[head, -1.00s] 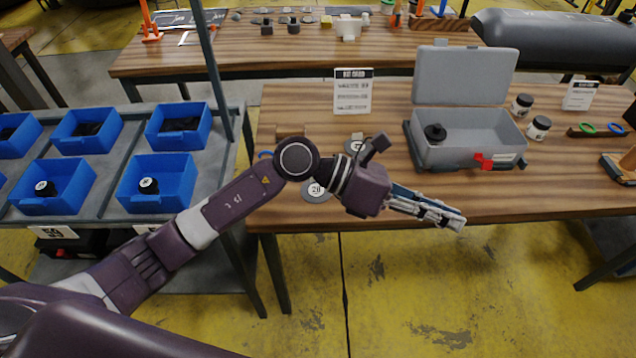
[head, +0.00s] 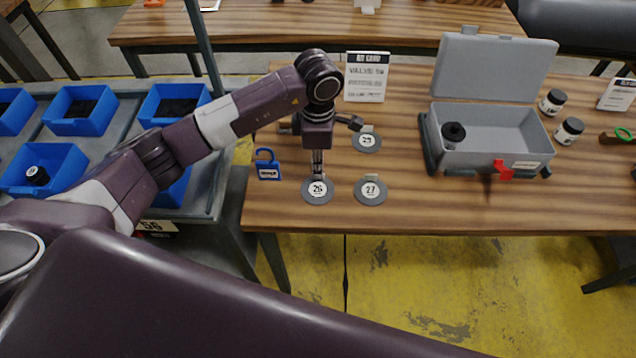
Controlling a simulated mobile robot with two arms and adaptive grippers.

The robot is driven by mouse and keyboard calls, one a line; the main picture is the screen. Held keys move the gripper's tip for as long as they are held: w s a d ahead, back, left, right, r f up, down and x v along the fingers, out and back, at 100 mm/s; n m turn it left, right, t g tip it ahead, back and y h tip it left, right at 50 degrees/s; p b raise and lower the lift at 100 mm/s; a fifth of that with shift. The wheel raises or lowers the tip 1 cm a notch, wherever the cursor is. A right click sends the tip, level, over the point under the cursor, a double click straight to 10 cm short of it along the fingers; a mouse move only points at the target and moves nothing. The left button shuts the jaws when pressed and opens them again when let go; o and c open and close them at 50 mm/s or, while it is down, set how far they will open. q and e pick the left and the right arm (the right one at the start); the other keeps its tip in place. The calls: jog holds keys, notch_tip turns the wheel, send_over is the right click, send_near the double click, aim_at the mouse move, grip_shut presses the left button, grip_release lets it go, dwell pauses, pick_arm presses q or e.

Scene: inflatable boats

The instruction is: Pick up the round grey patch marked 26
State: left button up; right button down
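The round grey patch marked 26 (head: 317,196) lies flat on the wooden table near its front left edge, with its white label facing up. My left gripper (head: 318,177) points down at the far edge of this patch. Its fingers are seen nearly edge-on and overlap, so I cannot tell whether they are open or closed on the patch. The small tab that the other patches have at the far edge is hidden here by the fingers. My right gripper is not in view.
Patch 27 (head: 371,197) lies close on the right, and patch 29 (head: 366,147) behind it. A blue padlock-shaped item (head: 267,170) is on the left. A card (head: 366,79) stands behind. An open grey case (head: 490,143) and jars (head: 568,131) are farther right.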

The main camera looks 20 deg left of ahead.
aim_at(318, 187)
pick_arm(q)
jog(key=f, duration=0.2)
jog(key=shift+w+f, duration=0.2)
jog(key=shift+f, duration=0.45)
jog(key=c, duration=0.3)
jog(key=shift+r, duration=0.1)
grip_shut()
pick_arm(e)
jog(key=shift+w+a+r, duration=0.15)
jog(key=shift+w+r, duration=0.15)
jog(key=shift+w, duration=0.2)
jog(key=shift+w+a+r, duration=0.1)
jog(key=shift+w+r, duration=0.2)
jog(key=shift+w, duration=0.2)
